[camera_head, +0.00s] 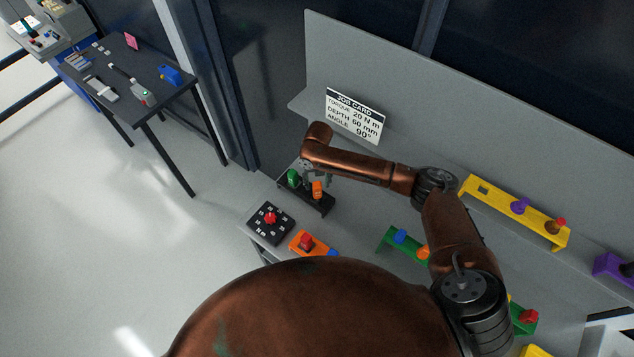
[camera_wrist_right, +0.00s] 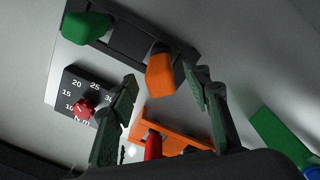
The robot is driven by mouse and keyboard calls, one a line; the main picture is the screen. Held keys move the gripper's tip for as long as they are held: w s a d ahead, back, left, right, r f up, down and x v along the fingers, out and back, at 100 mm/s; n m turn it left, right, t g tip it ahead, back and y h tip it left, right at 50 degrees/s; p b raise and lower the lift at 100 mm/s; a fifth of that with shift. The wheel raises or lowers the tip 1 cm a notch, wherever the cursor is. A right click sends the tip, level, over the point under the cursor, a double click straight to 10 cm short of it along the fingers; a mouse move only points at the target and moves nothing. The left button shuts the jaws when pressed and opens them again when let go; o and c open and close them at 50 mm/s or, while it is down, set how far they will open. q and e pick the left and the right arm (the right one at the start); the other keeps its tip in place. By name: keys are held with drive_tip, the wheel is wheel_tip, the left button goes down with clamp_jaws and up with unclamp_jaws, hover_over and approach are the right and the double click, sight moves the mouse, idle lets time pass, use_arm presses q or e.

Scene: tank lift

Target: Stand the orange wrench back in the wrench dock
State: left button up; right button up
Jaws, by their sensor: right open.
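The wrench dock (camera_head: 310,202) is a black rack on the grey bench, left of centre in the head view; it also shows at the top of the right wrist view (camera_wrist_right: 128,38). The orange wrench (camera_head: 318,188) appears to stand at the dock's right end, its orange handle (camera_wrist_right: 162,76) up. A green-handled tool (camera_head: 292,177) stands at the dock's other end. My right gripper (camera_wrist_right: 160,78) is open, its two fingers on either side of the orange handle with gaps visible. In the head view it is partly hidden by my arm. My left gripper is not in view.
A black dial box with a red knob (camera_head: 270,219) and an orange holder (camera_head: 312,243) sit near the dock. A green holder (camera_head: 391,240) and a yellow holder (camera_head: 490,199) stand farther right. A job card (camera_head: 355,116) leans behind. A dark side table (camera_head: 150,75) stands far left.

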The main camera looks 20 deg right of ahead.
wheel_tip(320, 180, up, 7)
drive_tip(key=p, duration=0.6)
drive_tip(key=shift+r, duration=1)
drive_tip(key=shift+a, duration=0.1)
